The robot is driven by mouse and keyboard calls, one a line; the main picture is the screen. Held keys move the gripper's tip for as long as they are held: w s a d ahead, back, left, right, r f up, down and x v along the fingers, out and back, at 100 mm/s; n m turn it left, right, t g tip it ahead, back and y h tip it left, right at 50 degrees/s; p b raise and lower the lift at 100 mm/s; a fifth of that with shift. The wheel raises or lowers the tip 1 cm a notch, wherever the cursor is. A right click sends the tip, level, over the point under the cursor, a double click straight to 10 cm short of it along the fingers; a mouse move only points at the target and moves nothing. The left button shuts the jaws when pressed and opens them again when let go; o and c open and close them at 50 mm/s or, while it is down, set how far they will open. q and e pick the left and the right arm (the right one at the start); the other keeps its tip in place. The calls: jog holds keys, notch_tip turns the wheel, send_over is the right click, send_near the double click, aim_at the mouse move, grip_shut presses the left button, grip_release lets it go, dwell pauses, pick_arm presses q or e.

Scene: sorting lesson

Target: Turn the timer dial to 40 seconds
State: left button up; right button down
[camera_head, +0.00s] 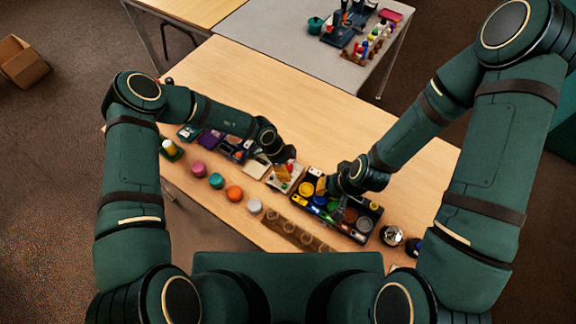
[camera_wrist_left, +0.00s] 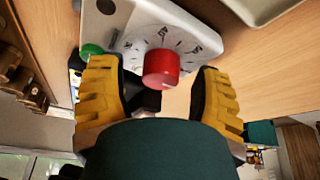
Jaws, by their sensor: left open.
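The timer (camera_head: 279,184) is a pale box near the middle of the table in the head view, partly covered by my left gripper (camera_head: 288,164). In the left wrist view the timer's pale body (camera_wrist_left: 105,22) shows a marked dial face with a red knob (camera_wrist_left: 161,69). A green round part (camera_wrist_left: 90,50) is at its left side. My left gripper (camera_wrist_left: 160,75) is open, with one yellow-padded finger on each side of the red knob and visible gaps between. The dial's numbers are too small and tilted to read surely. My right gripper (camera_head: 325,186) is over the dark tray; its fingers are unclear.
The dark tray (camera_head: 374,213) with coloured items stands right of the timer. Several coloured round pieces, including an orange one (camera_head: 234,193), line the near edge beside a wooden rack (camera_head: 290,232). The far table surface (camera_head: 290,95) is clear.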

pick_arm(q)
jog(key=shift+f, duration=0.1)
grip_shut()
jog(key=shift+m, duration=0.3)
